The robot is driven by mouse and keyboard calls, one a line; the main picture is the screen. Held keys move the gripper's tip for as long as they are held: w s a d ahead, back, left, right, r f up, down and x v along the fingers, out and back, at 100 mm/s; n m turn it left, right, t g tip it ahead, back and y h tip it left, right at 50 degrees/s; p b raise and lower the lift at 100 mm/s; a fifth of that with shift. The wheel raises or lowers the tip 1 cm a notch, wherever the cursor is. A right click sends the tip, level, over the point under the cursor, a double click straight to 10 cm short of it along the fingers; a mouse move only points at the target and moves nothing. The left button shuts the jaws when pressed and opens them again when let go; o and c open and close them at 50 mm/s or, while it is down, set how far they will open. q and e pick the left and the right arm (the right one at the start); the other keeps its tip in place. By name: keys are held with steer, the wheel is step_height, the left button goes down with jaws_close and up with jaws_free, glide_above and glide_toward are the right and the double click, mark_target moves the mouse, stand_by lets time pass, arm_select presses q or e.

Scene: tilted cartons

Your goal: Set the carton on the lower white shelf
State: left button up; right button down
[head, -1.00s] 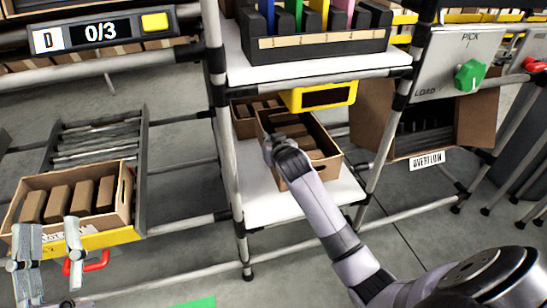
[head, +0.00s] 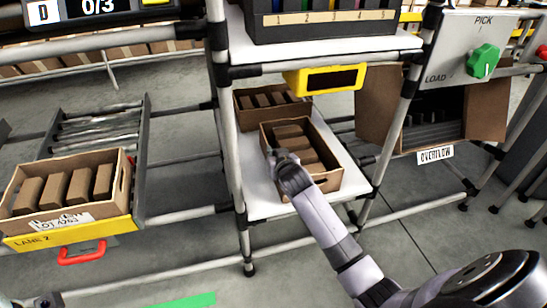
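The brown open carton (head: 332,184) holds several brown blocks and is over the lower white shelf (head: 262,200). It looks nearly level and appears to rest on the shelf, though its underside is hidden. My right gripper (head: 279,158) is at the carton's left wall and appears shut on it; the fingertips are mostly hidden by the wall and the wrist. My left gripper is out of view.
A second carton (head: 241,113) with blocks stands behind on the same shelf. A yellow-framed display (head: 296,80) hangs above. Shelf posts stand at both sides. Another filled carton (head: 122,192) sits in the left lane; the overflow box (head: 487,110) is at right.

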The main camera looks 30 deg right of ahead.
steer(key=shift+r, duration=0.1)
steer(key=c, duration=2.3)
jaws_free()
steer(key=o, duration=0.5)
